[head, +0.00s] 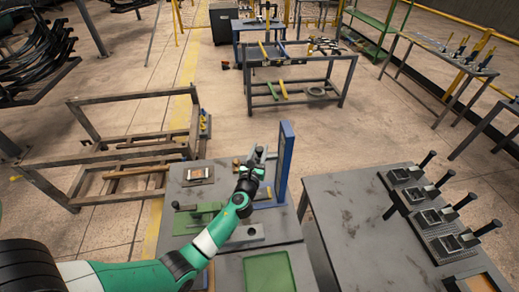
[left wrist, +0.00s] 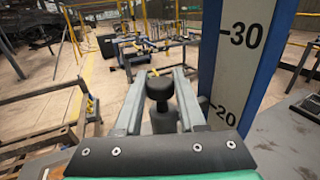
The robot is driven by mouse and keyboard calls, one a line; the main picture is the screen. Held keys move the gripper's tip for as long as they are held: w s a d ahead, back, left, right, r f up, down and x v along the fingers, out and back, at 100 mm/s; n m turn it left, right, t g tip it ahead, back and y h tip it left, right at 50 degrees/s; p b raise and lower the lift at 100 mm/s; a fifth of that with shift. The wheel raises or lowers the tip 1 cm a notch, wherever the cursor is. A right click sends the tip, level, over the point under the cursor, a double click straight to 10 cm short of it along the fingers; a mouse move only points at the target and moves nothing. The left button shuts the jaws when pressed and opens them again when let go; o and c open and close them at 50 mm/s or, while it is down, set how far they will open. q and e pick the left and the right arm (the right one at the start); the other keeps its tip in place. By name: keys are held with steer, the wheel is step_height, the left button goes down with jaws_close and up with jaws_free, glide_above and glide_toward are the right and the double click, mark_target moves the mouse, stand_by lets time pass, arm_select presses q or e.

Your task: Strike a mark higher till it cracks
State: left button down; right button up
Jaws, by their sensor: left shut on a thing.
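My left gripper (head: 258,156) is above the grey bench, just left of an upright blue post (head: 286,150). In the left wrist view its two grey fingers (left wrist: 160,98) are shut around a dark, rounded, knob-like piece (left wrist: 160,87) with a narrower neck. In that view the post (left wrist: 243,65) has a white face marked 20 and 30, standing right of the fingers. Whether the held piece touches anything below is hidden. A dark plate with an orange-brown piece (head: 197,173) lies on the bench. My right gripper is not in view.
The grey bench (head: 228,173) also bears a green block (head: 193,219) and a green tray (head: 268,272). A second bench (head: 345,215) at right holds several black-handled tools (head: 437,188). Bare floor lies behind; a low frame (head: 130,140) stands at left.

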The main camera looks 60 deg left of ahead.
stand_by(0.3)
arm_select(q)
steer(key=c, duration=0.5)
jaws_free()
steer(key=shift+d, duration=0.1)
steer(key=shift+s+d+r, duration=0.1)
steer(key=shift+s+d, duration=0.15)
steer(key=p+v, duration=0.1)
steer(key=v, duration=0.9)
steer(key=shift+s+d, duration=0.25)
steer(key=shift+s, duration=0.05)
